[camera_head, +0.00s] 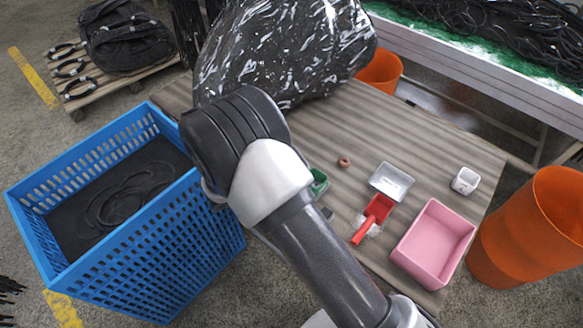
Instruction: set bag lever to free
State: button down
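A large glossy black plastic bag (285,45) stands at the far side of the wooden table (335,125). I cannot make out a lever on it. The dark rounded joint of my arm overlaps the bag's lower left in the picture. My gripper does not show; the arm's end is hidden behind its own links. Whether my arm touches the bag I cannot tell.
A pink bin (433,243), red scoop (375,215), metal tray (392,182), white cup (465,180), brown ring (344,162) and partly hidden green container (318,183) are on the table. A blue crate (170,250) stands left, an orange bin (530,230) right.

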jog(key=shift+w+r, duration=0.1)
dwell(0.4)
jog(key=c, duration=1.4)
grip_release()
